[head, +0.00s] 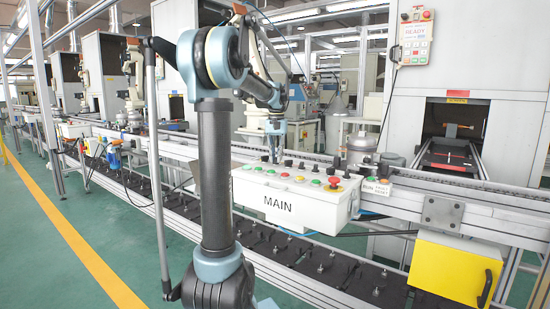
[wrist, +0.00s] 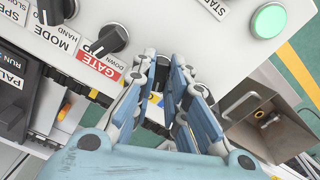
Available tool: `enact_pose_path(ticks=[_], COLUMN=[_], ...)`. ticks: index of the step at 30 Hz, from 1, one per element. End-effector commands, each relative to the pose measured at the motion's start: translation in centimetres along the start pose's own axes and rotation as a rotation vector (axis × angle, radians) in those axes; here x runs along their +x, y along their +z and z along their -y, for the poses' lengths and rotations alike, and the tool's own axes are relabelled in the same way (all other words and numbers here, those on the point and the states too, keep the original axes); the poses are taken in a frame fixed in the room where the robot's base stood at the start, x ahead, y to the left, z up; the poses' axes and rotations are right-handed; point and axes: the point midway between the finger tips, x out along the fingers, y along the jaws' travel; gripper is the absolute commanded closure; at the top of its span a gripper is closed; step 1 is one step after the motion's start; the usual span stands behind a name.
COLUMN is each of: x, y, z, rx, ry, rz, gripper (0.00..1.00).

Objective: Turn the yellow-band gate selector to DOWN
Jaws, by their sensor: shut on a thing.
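My gripper (wrist: 160,118) reaches onto the top of the white MAIN control box; in the head view it (head: 273,158) is at the box's back edge. Its blue fingers are closed around a dark knob (wrist: 155,112), the yellow-band gate selector. A small piece of its yellow label shows beside the knob between the fingers. The rest of the label and the knob's pointer are hidden, so I cannot tell its setting. A neighbouring black selector (wrist: 112,40) stands by a red GATE label (wrist: 97,68) marked DOWN, clear of the fingers.
The control box (head: 290,203) also carries the MODE selector (wrist: 55,10), a lit green button (wrist: 268,20) and a red emergency button (head: 334,184). A conveyor rail (head: 440,186) runs behind it. A yellow box (head: 455,265) hangs at the right.

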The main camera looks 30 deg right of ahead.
Motion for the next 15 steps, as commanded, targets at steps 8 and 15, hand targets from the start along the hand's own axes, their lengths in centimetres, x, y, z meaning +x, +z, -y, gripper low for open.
enact_pose_path(ticks=[8, 15], x=[-0.01, 0.00], y=[-0.16, -0.06], z=[0.36, 0.19], rx=[-0.004, -0.002], ry=[-0.006, -0.003], rz=[-0.003, -0.002], gripper=[0.80, 0.67])
